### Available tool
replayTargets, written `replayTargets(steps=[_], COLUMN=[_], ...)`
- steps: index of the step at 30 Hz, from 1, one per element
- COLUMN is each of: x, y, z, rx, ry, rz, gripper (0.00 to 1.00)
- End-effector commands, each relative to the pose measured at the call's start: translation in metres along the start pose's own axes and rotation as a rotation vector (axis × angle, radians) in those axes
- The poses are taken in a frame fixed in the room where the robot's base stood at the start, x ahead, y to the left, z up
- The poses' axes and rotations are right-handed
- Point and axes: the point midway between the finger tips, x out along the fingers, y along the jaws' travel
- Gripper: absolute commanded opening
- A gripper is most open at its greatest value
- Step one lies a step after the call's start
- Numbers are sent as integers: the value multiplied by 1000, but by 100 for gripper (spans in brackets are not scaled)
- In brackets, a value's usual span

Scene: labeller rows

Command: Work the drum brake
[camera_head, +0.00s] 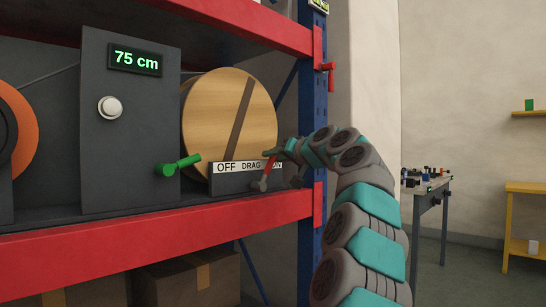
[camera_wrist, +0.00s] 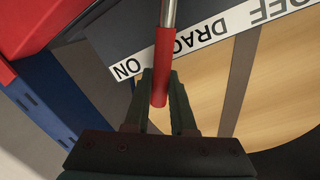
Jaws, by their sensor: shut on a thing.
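The drum brake's lever has a red handle (camera_wrist: 162,55) on a metal rod, standing in front of a white label strip (camera_head: 240,167) that reads OFF, DRAG and ON. My gripper (camera_wrist: 160,78) is shut on the red handle, one finger on each side. In the wrist view the lever crosses the strip between DRAG and ON. In the head view the red handle (camera_head: 269,154) shows at my gripper, and part of the strip's right end is hidden. The wooden drum (camera_head: 230,105) with a dark band stands behind the strip.
A grey panel (camera_head: 100,160) left of the drum carries a display (camera_head: 135,58) reading 75 cm, a white button (camera_head: 110,107) and a green crank handle (camera_head: 180,164). Red shelf beams (camera_head: 160,235) run above and below. A blue upright (camera_head: 311,100) stands close right of the lever.

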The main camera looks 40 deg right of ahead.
Motion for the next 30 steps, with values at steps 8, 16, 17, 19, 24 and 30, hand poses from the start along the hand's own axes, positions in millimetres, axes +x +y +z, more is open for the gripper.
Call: replayTargets(steps=[8, 16, 17, 19, 24, 30], x=[-1, 0, -1, -3, -15, -42], y=[0, 0, 0, 0, 0, 0], z=[-1, 0, 0, 0, 0, 0], rx=[-1, -1, -1, -1, 0, -1], ry=[3, 1, 1, 2, 3, 4], rz=[0, 0, 0, 0, 0, 0], gripper=[51, 53, 53, 53, 53, 53])
